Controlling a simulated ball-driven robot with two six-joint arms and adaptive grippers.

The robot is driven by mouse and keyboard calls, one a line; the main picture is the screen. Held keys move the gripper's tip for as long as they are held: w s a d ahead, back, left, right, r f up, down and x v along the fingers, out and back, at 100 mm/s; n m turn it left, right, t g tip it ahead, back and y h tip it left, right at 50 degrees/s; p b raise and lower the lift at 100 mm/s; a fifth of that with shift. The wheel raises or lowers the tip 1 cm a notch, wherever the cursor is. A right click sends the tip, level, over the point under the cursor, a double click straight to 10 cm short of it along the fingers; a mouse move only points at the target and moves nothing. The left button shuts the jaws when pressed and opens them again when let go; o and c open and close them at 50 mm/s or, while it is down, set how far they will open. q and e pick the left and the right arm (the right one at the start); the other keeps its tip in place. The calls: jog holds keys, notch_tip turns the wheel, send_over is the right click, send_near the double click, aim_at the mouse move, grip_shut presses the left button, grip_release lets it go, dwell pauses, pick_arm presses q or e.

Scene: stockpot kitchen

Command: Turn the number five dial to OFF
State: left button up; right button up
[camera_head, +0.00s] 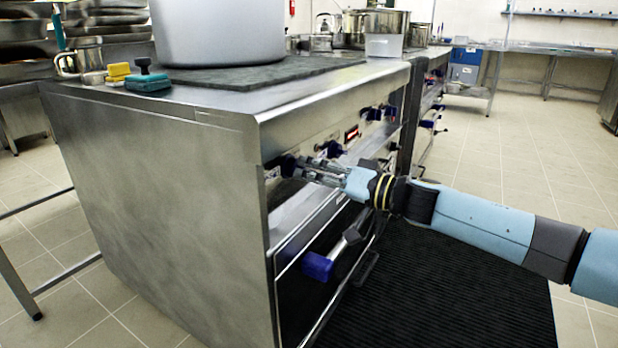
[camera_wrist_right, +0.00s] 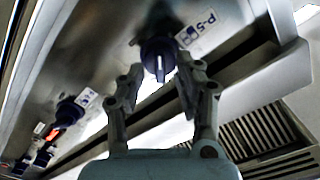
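A dark blue dial (camera_wrist_right: 160,57) with a pointer bar sits on the stove's steel front panel, beside a label that appears to read P-5. In the head view, a dark blue dial (camera_head: 289,165) shows at the near end of the panel, at my right gripper's tips. My right gripper (camera_wrist_right: 157,78) is open, with one finger on each side of the labelled dial. I cannot tell whether the fingers touch it. My right gripper also shows in the head view (camera_head: 300,170), reaching in from the right. The OFF mark cannot be made out. My left gripper is not in view.
A blue-ended handle bar (camera_head: 318,266) juts out below. A large pot (camera_head: 218,30) stands on the stove top. A black ribbed mat (camera_head: 460,290) and clear floor lie in front.

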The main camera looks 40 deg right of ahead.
jog(key=shift+w+a, duration=0.15)
jog(key=shift+w, duration=0.3)
jog(key=shift+c, duration=0.2)
grip_shut()
